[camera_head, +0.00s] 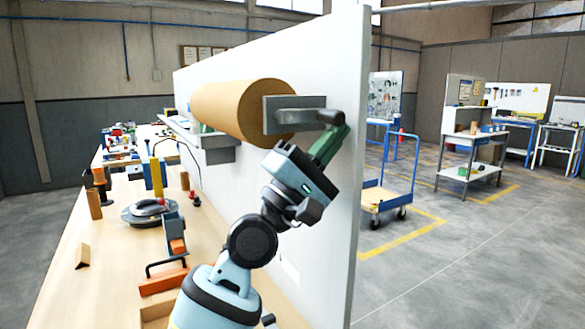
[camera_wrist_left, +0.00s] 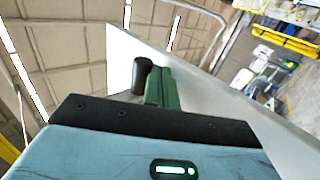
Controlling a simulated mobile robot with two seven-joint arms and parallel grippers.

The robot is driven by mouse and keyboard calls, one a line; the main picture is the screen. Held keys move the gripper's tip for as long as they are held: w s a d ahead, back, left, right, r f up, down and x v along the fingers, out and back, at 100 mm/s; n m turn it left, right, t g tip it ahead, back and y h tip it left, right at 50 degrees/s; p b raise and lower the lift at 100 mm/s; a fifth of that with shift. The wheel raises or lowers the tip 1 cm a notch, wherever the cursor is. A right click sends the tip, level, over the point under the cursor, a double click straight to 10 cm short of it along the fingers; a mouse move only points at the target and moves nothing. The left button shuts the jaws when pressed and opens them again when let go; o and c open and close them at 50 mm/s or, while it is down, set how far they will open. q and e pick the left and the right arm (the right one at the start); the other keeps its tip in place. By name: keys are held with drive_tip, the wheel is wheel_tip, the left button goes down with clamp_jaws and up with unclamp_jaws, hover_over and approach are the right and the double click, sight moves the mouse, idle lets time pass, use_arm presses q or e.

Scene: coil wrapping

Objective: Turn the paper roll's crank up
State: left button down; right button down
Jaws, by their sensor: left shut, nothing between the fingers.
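My left gripper (camera_head: 326,146) has green fingers, shut and empty, with the tips just below the handle. In the left wrist view the shut fingers (camera_wrist_left: 162,87) stand beside the black handle (camera_wrist_left: 141,75). I cannot tell whether they touch. My right gripper is not in view.
The white panel (camera_head: 335,215) rises close behind the roll and gripper. The wooden bench (camera_head: 100,290) at left holds a grey round device (camera_head: 146,211), an orange tool (camera_head: 164,281) and small blocks. A blue trolley (camera_head: 385,198) stands beyond the panel on open floor.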

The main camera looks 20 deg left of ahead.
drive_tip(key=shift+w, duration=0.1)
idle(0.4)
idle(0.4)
